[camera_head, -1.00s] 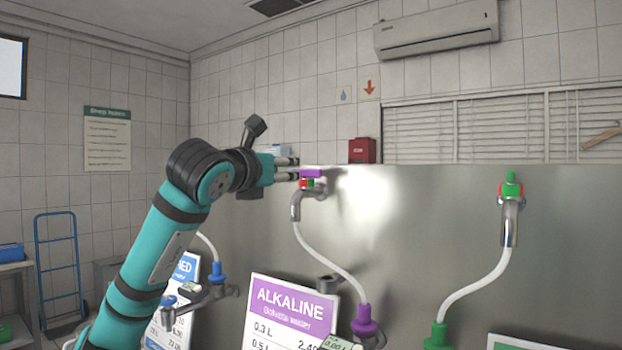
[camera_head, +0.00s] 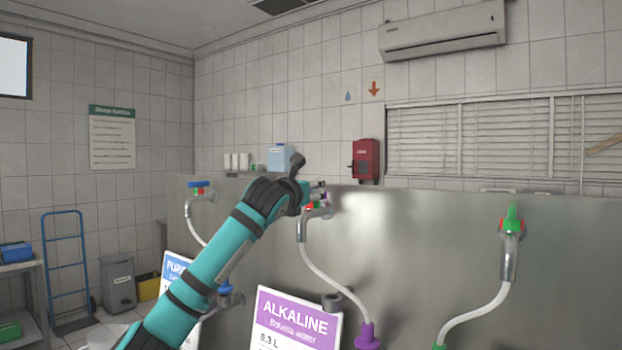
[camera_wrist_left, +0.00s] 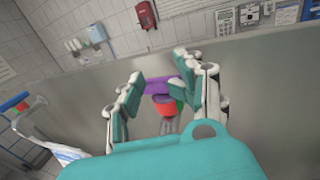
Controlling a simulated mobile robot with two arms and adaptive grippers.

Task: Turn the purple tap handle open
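The purple tap handle (camera_wrist_left: 156,86) sits on top of a tap with a red and green collar, in front of the metal panel. In the wrist view it lies crosswise between the two fingers of my left gripper (camera_wrist_left: 158,68), which are spread apart. Whether a finger touches the handle I cannot tell. In the head view my left gripper (camera_head: 318,190) is at the top of the ALKALINE tap (camera_head: 304,226) and hides most of the handle. My right gripper is not in view.
The metal panel (camera_head: 420,240) stands behind the taps. A blue-handled tap (camera_head: 199,187) is to the left and a green-handled tap (camera_head: 512,222) to the right. The ALKALINE sign (camera_head: 294,318) stands below the purple tap. A red box (camera_head: 366,160) is on the wall behind.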

